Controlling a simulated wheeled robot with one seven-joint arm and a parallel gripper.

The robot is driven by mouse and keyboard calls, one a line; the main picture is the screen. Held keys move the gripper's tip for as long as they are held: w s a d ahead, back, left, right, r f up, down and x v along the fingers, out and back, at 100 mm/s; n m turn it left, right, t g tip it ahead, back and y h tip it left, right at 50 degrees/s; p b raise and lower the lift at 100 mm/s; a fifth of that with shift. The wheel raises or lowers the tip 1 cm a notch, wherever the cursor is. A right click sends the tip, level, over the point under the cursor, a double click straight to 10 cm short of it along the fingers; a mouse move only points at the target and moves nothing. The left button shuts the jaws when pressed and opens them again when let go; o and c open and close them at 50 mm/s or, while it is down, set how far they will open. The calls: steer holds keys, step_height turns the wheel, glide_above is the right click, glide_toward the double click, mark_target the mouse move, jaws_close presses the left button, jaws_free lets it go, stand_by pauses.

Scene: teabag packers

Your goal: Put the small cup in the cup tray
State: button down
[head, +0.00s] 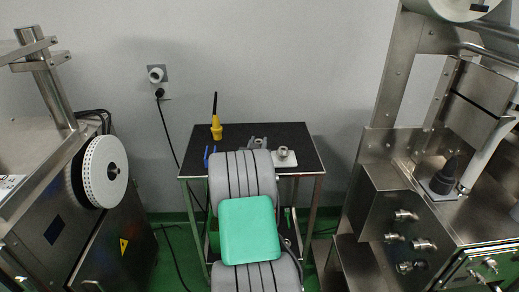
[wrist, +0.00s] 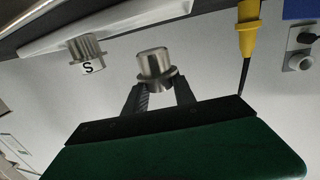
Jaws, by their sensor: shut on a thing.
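The small cup is a shiny metal cylinder with a wider rim, seen in the wrist view (wrist: 153,63). My gripper (wrist: 160,88) is shut on it, with one dark finger on each side. In the head view my gripper (head: 258,143) is small and mostly hidden behind my own arm, over the black table. The white cup tray (head: 289,160) lies on the table just right of my gripper. It also shows at the upper left of the wrist view (wrist: 130,17), apart from the held cup. A silver piece (head: 284,152) stands on it, marked "S" in the wrist view (wrist: 88,52).
The black-topped table (head: 300,135) stands against the wall. A yellow object with a black rod (head: 216,130) stands at its back left, and a blue item (head: 208,156) at its left edge. Steel machines flank the table on the left (head: 60,225) and right (head: 385,215).

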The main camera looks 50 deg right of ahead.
steer(key=f, duration=0.3)
steer(key=shift+d+f+p, duration=0.25)
steer(key=shift+f+p, duration=0.05)
steer(key=shift+f+b, duration=0.2)
steer(key=shift+b, duration=0.1)
steer(key=c, duration=1)
jaws_free()
steer(key=shift+c, duration=0.2)
steer(key=shift+r, duration=0.15)
